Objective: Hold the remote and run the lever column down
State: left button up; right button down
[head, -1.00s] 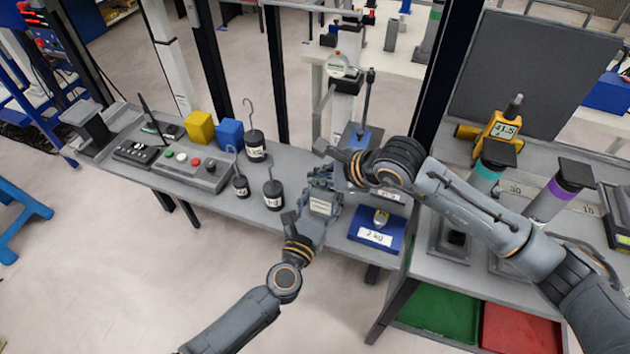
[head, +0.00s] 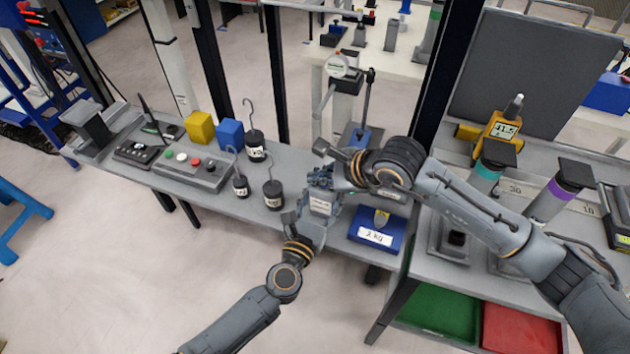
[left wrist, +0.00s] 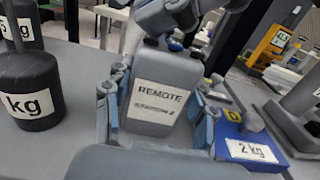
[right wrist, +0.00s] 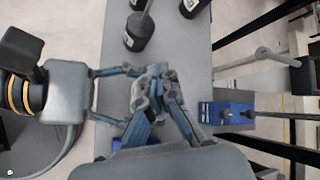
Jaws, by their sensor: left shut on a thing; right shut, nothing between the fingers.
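The grey remote (left wrist: 160,95), labelled "REMOTE STATION 2", is held between the blue-grey fingers of my left gripper (left wrist: 158,112). In the head view the remote (head: 321,206) is just above the front of the bench. My right gripper (right wrist: 160,78) is shut and empty. Its fingers are close to the remote, partly hiding it in the right wrist view; I cannot tell whether they touch. A stand with an upright dark rod (head: 368,95) and a blue block at its base (head: 361,138) stands behind my grippers. I cannot tell whether it is the lever column.
Black hook weights (head: 273,193) stand left of my grippers, near a button box (head: 192,168) and yellow and blue cubes (head: 200,128). A blue 2 kg block (head: 366,238) lies close on the right. Dark posts (head: 274,75) rise behind the bench.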

dwell(0.8)
jog(key=shift+r, duration=0.7)
jog(key=shift+r, duration=2.5)
pick_arm(q)
jog(key=o, duration=1.3)
jog(key=shift+o, duration=0.2)
